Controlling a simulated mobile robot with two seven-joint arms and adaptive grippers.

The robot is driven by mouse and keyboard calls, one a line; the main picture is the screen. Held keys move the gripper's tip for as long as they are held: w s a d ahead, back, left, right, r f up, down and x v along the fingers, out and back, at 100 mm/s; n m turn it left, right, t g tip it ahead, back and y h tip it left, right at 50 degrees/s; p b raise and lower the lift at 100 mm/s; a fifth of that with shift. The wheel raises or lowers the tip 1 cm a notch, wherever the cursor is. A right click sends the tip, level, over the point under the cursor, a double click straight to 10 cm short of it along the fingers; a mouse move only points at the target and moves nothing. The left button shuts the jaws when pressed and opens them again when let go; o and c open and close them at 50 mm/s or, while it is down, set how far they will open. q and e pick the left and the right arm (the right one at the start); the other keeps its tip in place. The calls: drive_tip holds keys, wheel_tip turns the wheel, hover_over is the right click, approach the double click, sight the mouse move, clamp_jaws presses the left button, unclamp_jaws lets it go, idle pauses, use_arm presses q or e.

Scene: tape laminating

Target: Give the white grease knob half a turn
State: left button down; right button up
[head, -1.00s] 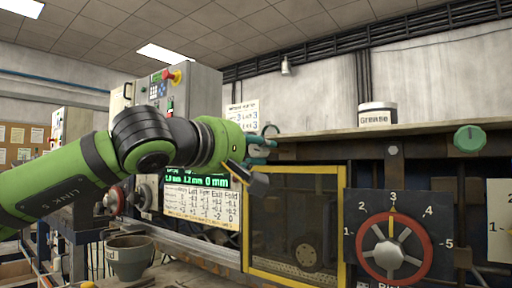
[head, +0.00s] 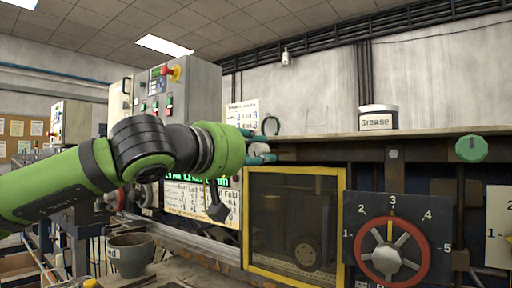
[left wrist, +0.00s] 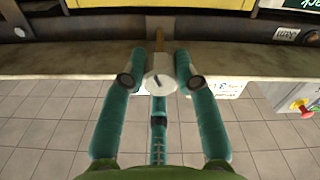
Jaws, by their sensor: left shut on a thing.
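The white grease knob (left wrist: 160,82) shows in the left wrist view, with a short dark mark on its face and a brass stem behind it. My left gripper (left wrist: 158,74) has one teal finger on each side of the knob, shut on it. In the head view my left gripper (head: 264,152) is at the left end of the ledge, and its fingers largely hide the knob.
The ledge (head: 330,148) carries a white grease tub (head: 378,118). Below it are a yellow-framed guard (head: 342,215) and a red-ringed dial (head: 427,245) pointing at 3. A grey bucket (head: 131,262) stands at lower left.

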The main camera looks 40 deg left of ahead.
use_arm(q)
drive_tip(key=shift+r+m+p, duration=0.1)
drive_tip(key=shift+m+p, duration=0.3)
drive_tip(key=shift+m, duration=1.6)
drive_tip(key=c, duration=0.9)
unclamp_jaws()
drive_tip(key=s, duration=0.4)
drive_tip(key=s+d, duration=0.1)
drive_tip(key=s, duration=0.7)
drive_tip(key=shift+d, duration=0.15)
